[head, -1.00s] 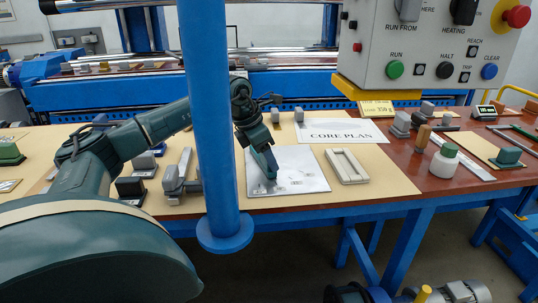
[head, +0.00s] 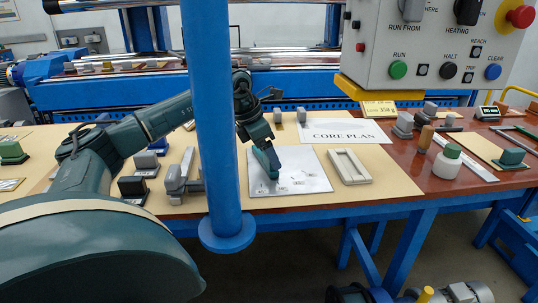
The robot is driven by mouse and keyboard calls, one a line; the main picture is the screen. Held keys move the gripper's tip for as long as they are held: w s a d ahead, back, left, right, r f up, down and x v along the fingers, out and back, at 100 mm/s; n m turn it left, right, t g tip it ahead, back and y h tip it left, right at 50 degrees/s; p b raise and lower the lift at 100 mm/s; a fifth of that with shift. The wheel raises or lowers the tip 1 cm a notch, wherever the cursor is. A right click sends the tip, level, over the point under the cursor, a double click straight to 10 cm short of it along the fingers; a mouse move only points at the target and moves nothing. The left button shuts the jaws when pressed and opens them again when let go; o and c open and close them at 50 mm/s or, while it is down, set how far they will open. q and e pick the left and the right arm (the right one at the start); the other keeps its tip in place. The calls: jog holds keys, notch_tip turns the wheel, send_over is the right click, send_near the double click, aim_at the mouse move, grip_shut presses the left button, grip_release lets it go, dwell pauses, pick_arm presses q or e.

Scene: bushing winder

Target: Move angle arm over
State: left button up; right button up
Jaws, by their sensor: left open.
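No part in the head view is marked as the angle arm, so I cannot tell which thing it is. A grey angled metal piece (head: 175,178) lies on the tan mat, left of the blue post. My left gripper (head: 272,176) points down over a pale flat plate (head: 308,182) with small dark marks. It is open, with its tips low over the plate's left part. Whether they touch the plate is too small to tell. The blue post hides part of my left forearm. My right gripper is not in view.
The upright blue post (head: 212,120) stands just left of my gripper. A beige frame (head: 350,166) and the "CORE PLAN" sheet (head: 343,131) lie nearby. A control box (head: 435,45) hangs at upper right.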

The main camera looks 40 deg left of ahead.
pick_arm(q)
jog(key=v, duration=1.1)
jog(key=shift+s+r, duration=0.25)
jog(key=shift+r, duration=0.1)
jog(key=shift+s, duration=0.1)
